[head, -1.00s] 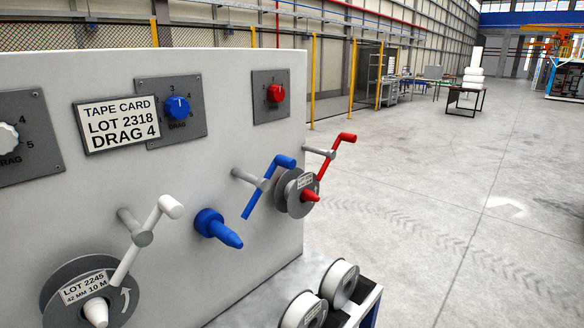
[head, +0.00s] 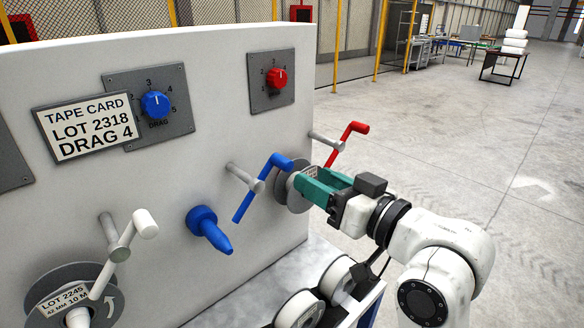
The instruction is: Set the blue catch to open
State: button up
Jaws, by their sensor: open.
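The blue catch (head: 209,228) appears to be the tapered blue piece low on the white panel. Its collar sits against the panel and its tip points down and to the right, with no reel on it. A blue crank (head: 262,186) on a grey shaft is just above and right of it. My gripper (head: 304,183), with teal fingers, is open in front of the grey reel (head: 282,192) on the right. It is right of the catch and apart from it. Whether the fingers touch the reel I cannot tell. They hide the red piece at the reel's middle.
A blue dial (head: 156,105), a red dial (head: 277,78) and a tape card (head: 87,127) are on the panel (head: 225,60). A red crank (head: 346,143) stands behind my gripper. A reel with a white crank (head: 113,258) is at lower left. White rolls (head: 338,281) lie below.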

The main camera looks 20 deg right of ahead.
aim_at(290, 166)
jog(key=p+x, duration=0.2)
jog(key=x, duration=0.5)
jog(key=shift+x, duration=0.75)
jog(key=shift+f, duration=0.1)
grip_shut()
jog(key=shift+f, duration=0.1)
